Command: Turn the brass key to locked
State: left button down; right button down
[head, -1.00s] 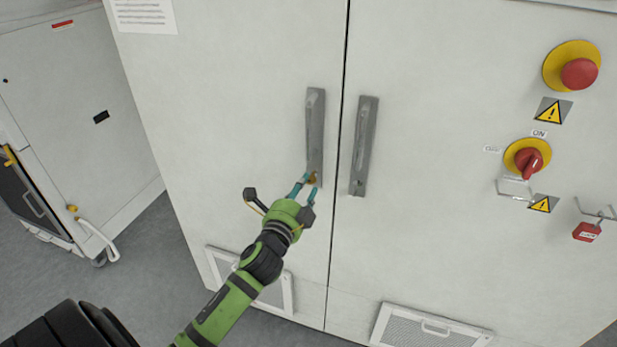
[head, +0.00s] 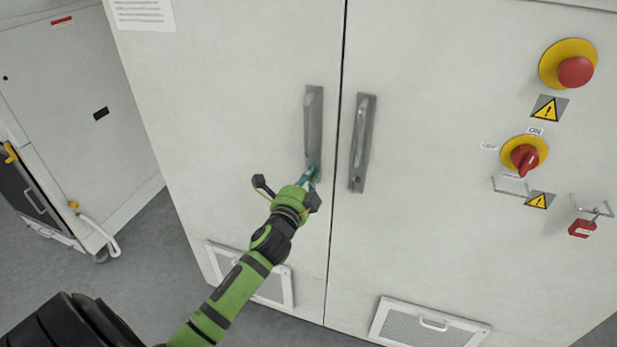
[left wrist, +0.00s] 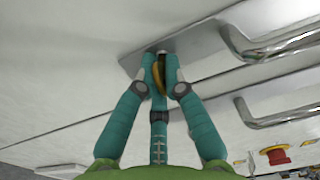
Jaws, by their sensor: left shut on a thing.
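The brass key (left wrist: 158,74) shows in the left wrist view as a small yellow piece between my left fingers, at the end of a grey handle plate. My left gripper (head: 311,173) is shut on it, with its teal fingertips at the lower end of the left cabinet door's handle plate (head: 314,120). In the left wrist view the gripper (left wrist: 161,60) reaches up to the same plate (left wrist: 200,40). The fingers hide most of the key, so its turn angle cannot be told. My right gripper is out of view.
A second handle (head: 362,140) is on the right door, close beside. Farther right are a red emergency button (head: 576,72), a red rotary switch (head: 525,157) and a red padlock (head: 582,228). A wheeled cart (head: 35,200) stands at left.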

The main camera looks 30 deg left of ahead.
pick_arm(q)
jog(key=n, duration=0.4)
jog(key=shift+n+p, duration=0.3)
jog(key=shift+p, duration=0.1)
jog(key=n+p, duration=0.1)
jog(key=n, duration=0.3)
jog(key=shift+d+r+n, duration=0.1)
jog(key=shift+n, duration=0.2)
jog(key=n+p, duration=0.1)
jog(key=n, duration=0.4)
jog(key=shift+r+p, duration=0.1)
jog(key=shift+p, duration=0.3)
jog(key=shift+n+p, duration=0.5)
jog(key=shift+n, duration=1.3)
jog(key=c, duration=1.3)
grip_release()
